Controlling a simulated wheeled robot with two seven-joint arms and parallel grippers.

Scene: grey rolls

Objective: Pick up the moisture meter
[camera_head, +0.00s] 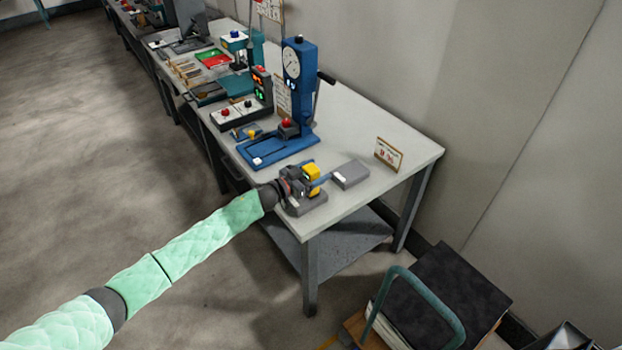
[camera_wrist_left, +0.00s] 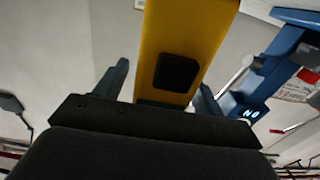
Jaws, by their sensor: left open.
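The moisture meter, a yellow device (camera_head: 311,171), is at the near end of the workbench, just above or on a grey block (camera_head: 309,207). I cannot tell whether it touches the block. In the left wrist view its yellow body (camera_wrist_left: 188,38) with a black patch fills the middle. My left gripper (camera_head: 318,179) is at the meter. In the left wrist view the fingers of my left gripper (camera_wrist_left: 160,88) are apart, one on each side of the yellow body, with a clear gap on the left. The meter's lower part is partly hidden by the gripper. My right gripper is not in view.
On the grey workbench (camera_head: 410,150) a second grey block (camera_head: 351,175) lies right of the gripper, with a small sign (camera_head: 389,154) behind. A blue gauge press (camera_head: 299,75) stands farther back. A cart with a teal handle (camera_head: 440,301) stands right of the bench.

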